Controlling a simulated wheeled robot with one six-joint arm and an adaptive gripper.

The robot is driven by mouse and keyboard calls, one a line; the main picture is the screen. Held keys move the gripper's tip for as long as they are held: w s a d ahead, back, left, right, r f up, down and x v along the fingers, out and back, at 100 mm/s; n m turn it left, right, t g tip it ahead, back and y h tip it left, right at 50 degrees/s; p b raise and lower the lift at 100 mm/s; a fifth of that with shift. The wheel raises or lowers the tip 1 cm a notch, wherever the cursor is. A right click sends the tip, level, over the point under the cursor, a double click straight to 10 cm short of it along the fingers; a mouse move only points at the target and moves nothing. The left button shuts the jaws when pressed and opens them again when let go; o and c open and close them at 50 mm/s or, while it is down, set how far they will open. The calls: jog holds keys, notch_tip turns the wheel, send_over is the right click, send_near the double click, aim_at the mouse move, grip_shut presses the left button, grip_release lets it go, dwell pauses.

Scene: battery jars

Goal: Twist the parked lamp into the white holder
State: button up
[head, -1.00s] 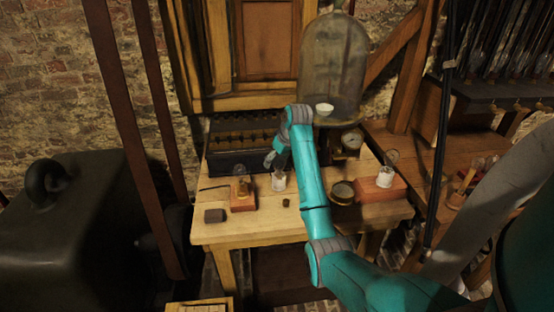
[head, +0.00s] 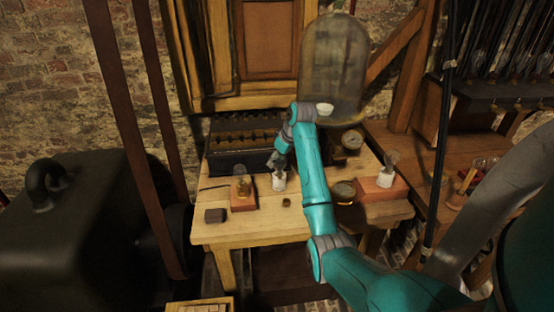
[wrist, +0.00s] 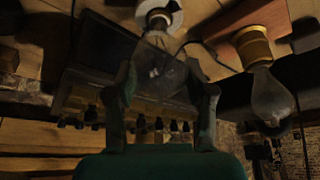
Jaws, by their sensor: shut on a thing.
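My gripper (head: 279,163) points down over the white holder (head: 279,182) in the middle of the table. In the wrist view, its two fingers (wrist: 165,90) are shut on the sides of a clear glass lamp (wrist: 160,70). The lamp's base end points at the white ring of the holder (wrist: 160,17). I cannot tell how deep the base sits in it. My fingers hide most of the lamp in the head view.
Another lamp (head: 243,183) stands in a brass holder on a wooden block (head: 242,203), close left. A dark battery case (head: 240,148) stands behind.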

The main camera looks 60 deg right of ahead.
jog(key=m+h, duration=0.1)
jog(key=m, duration=0.2)
jog(key=m+g+h, duration=0.1)
jog(key=m, duration=0.2)
jog(key=shift+s+d+f, duration=0.1)
jog(key=shift+s+d, duration=0.05)
jog(key=shift+d, duration=0.05)
jog(key=m+h, duration=0.1)
jog(key=m, duration=0.2)
jog(key=shift+g, duration=0.4)
jog(key=m+g+h, duration=0.1)
jog(key=m, duration=0.2)
jog(key=shift+s+d, duration=0.15)
jog(key=shift+m+g, duration=0.3)
jog(key=shift+m, duration=0.1)
jog(key=shift+m, duration=0.4)
jog(key=m+g, duration=0.1)
jog(key=m, duration=0.1)
jog(key=m+g, duration=0.1)
jog(key=m, duration=0.1)
jog(key=shift+s, duration=0.3)
jog(key=o, duration=1)
jog(key=shift+d, duration=0.1)
